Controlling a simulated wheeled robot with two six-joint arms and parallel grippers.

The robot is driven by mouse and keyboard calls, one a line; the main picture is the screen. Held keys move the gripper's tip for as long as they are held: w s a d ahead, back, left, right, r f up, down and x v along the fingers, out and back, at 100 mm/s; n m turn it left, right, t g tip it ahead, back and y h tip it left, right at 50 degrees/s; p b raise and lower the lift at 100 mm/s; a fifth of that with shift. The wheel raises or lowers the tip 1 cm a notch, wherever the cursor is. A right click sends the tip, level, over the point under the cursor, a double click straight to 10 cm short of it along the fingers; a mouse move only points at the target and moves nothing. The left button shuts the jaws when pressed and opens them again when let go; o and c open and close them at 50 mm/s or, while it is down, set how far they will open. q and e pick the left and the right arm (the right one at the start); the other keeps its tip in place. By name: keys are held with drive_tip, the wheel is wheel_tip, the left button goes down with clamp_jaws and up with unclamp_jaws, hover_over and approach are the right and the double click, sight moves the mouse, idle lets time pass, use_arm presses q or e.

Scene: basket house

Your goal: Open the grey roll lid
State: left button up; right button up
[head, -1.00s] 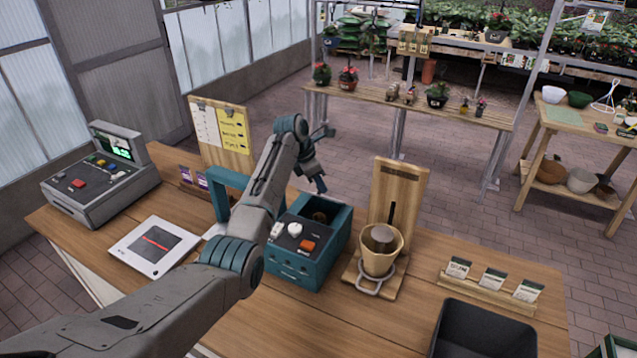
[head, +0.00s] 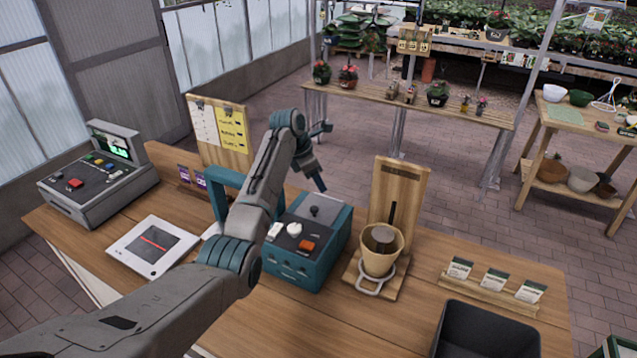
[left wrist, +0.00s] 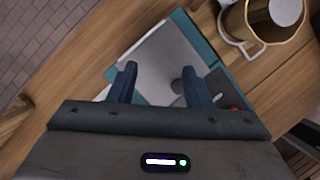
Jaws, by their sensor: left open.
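The teal box (head: 300,268) stands on the wooden counter. A white knob and an orange button are in front of the lid. My right gripper is not in view.
A wooden stand with a tan cup (head: 380,258) is close right of the box. A teal handle frame (head: 222,180) and a white scale (head: 152,246) are to the left, with a grey register (head: 98,180) beyond. A black bin (head: 487,335) sits at front right.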

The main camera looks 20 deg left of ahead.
use_arm(q)
drive_tip(key=b+v, duration=0.3)
drive_tip(key=v, duration=0.6)
drive_tip(key=shift+r, duration=0.25)
